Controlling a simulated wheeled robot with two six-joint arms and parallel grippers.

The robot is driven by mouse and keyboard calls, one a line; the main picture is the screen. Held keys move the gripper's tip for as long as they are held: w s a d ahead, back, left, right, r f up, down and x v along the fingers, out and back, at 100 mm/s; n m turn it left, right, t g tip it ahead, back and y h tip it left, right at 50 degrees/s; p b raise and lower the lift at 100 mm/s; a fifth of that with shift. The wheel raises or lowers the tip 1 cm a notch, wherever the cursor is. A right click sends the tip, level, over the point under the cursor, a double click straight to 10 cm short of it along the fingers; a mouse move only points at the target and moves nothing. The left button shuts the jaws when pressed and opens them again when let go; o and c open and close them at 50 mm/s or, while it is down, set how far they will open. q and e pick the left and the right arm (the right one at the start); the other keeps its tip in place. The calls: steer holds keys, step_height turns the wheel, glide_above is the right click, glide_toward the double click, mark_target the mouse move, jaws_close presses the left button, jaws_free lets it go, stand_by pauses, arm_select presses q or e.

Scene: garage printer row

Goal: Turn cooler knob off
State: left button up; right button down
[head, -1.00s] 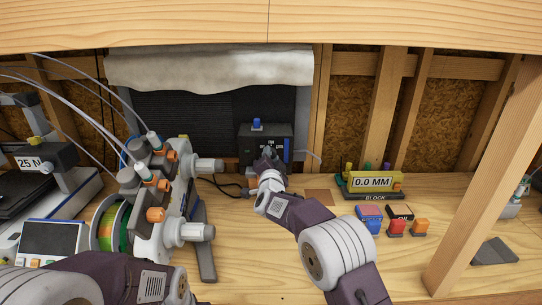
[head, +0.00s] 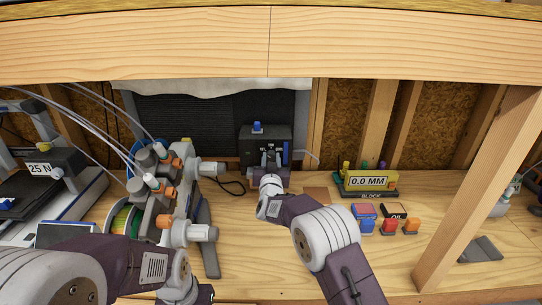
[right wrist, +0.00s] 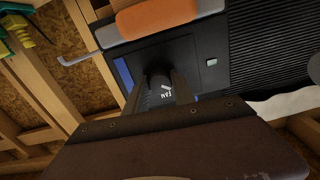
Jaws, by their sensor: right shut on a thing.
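The cooler is a dark box (head: 282,133) at the back of the bench, with a blue cap on top and a blue stripe on its front. My right gripper (head: 268,166) is in front of its face. In the right wrist view, the dark round knob (right wrist: 161,88) with a white pointer mark and small white lettering sits between the two fingers of my right gripper (right wrist: 160,94), which are shut on it. The fingers hide the knob's sides. In the head view the gripper hides the knob. My left gripper (head: 203,295) is low in the head view, partly cut off by the lower edge.
A spool machine (head: 150,205) with orange knobs stands left of my right arm. A yellow gauge block (head: 370,181) and several small coloured blocks (head: 388,227) sit to the right. A thick wooden beam (head: 180,50) crosses above, and a post (head: 480,200) slants at right.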

steer(key=shift+n+p, duration=0.3)
steer(key=shift+n, duration=0.4)
steer(key=c, duration=1.1)
jaws_free()
steer(key=shift+o, duration=0.2)
steer(key=shift+s, duration=0.1)
